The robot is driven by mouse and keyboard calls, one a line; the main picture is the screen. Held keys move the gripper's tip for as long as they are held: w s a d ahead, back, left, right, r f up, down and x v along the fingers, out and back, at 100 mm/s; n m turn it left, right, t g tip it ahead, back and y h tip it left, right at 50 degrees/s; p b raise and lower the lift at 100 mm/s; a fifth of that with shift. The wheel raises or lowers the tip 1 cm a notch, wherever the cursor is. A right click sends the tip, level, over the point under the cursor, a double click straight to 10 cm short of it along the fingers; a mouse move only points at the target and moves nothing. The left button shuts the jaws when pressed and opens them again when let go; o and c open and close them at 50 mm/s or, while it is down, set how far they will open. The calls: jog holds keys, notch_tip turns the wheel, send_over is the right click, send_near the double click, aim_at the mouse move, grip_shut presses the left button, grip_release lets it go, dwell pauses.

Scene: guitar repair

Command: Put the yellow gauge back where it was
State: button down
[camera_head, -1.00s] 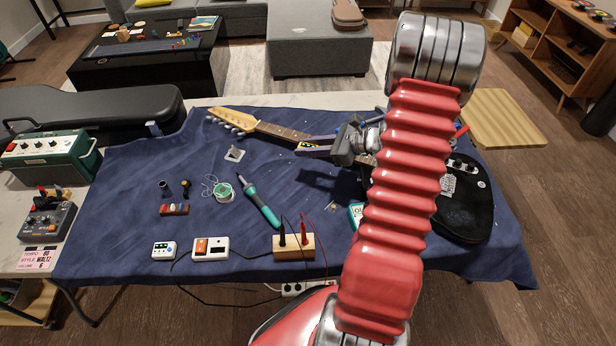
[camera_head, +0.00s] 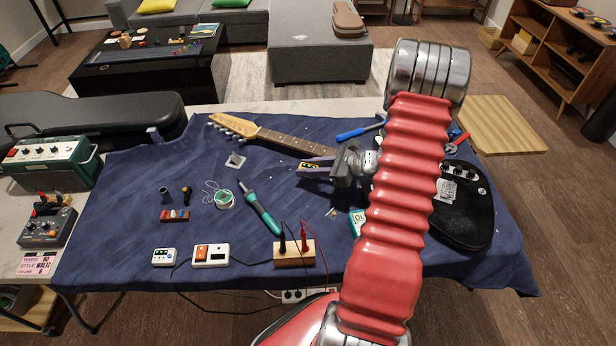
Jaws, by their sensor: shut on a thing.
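The yellow gauge (camera_head: 309,167) shows as a small yellow and dark patch between the fingers of my gripper (camera_head: 312,165). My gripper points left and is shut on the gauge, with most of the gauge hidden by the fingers. It hangs over the blue cloth (camera_head: 140,215), on the near side of the guitar neck (camera_head: 285,140). The picture does not show clearly how high above the cloth it is.
A soldering iron (camera_head: 262,210), a solder spool (camera_head: 224,199) and a wooden block with probes (camera_head: 294,253) lie left of and nearer than my gripper. A blue-handled tool (camera_head: 358,131) lies behind it. The black guitar body (camera_head: 465,215) is at right, partly behind my arm.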

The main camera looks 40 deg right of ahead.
aim_at(308, 184)
jog(key=shift+f, duration=2.05)
jog(key=c, duration=1.5)
grip_release()
jog(key=shift+f, duration=0.1)
jog(key=v, duration=1.2)
